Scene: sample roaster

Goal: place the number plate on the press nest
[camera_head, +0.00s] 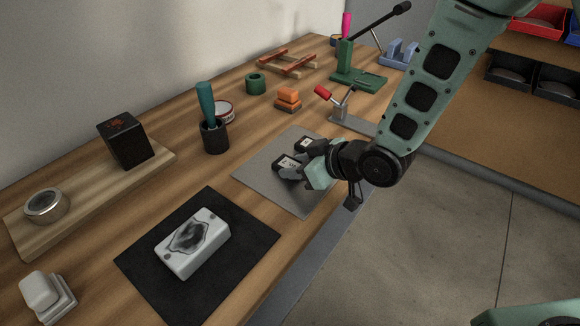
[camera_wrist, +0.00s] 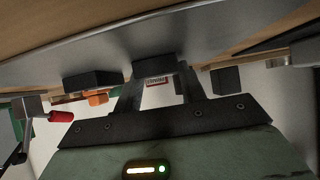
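Several small dark blocks stand on a grey mat (camera_head: 262,178). Two show white labelled faces in the head view, one nearer (camera_head: 284,163) and one farther (camera_head: 304,143); the labels are too small to read, so I cannot tell which is the number plate. My gripper (camera_head: 303,165) is low over the mat among them. In the wrist view my two fingers (camera_wrist: 158,88) stand apart with a visible gap between them.
A white block with a dark hollow (camera_head: 187,252) lies on a black mat (camera_head: 150,258). A dark cup with a teal-handled tool (camera_head: 213,136), orange blocks (camera_head: 288,99), a green ring (camera_head: 256,83) and a red-handled clamp (camera_head: 338,104) stand around. The bench's front edge is close to my arm.

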